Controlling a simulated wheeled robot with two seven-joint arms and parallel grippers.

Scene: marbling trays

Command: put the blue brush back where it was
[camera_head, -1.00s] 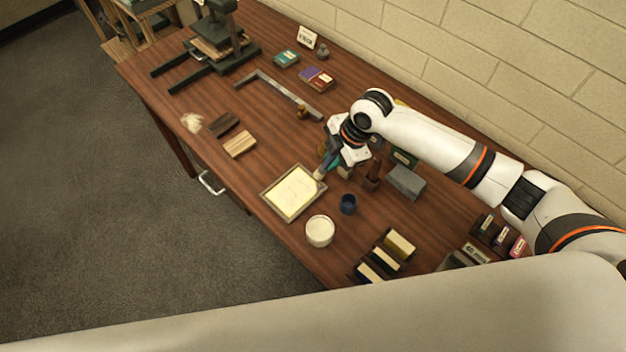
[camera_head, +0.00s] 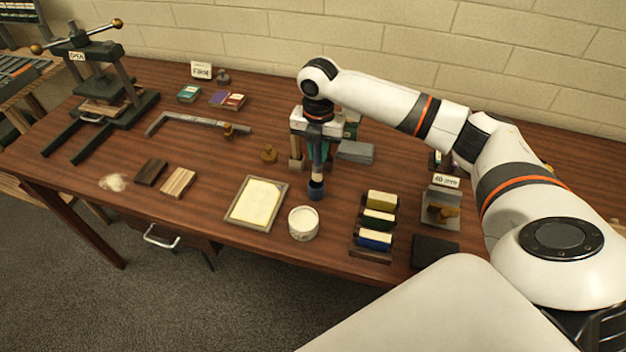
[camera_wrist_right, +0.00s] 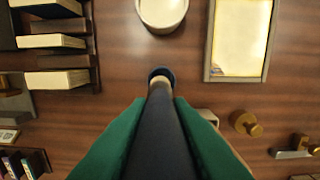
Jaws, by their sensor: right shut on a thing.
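My right gripper (camera_head: 318,148), with green fingers, is shut on the blue brush (camera_head: 318,160). My left gripper is not in view.
A rack of several bottles or blocks (camera_head: 370,254) is to the right. A grey block (camera_head: 356,151) lies behind. A press (camera_head: 88,85) stands far left.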

